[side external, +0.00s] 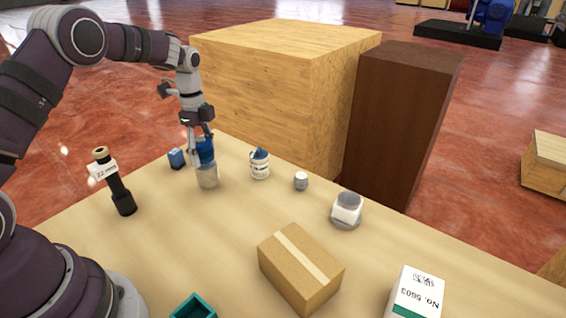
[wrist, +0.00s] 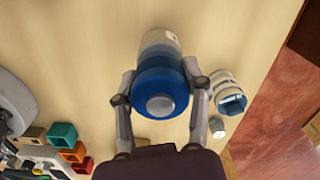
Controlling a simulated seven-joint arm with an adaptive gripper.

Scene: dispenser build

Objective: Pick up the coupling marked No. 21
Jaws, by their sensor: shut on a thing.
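My gripper (side external: 201,137) is shut on a blue-topped cylinder (side external: 206,154) with a pale grey lower part, at the far left part of the table. I cannot read No. 21 on anything, so I cannot tell which thing is the marked coupling.
A white ribbed piece with blue top (side external: 260,165), a small grey cup (side external: 301,181) and a labelled grey jar (side external: 346,209) stand to the right. A black tool (side external: 120,190) and a small blue block (side external: 177,158) are left. A cardboard box (side external: 300,268) lies in front.

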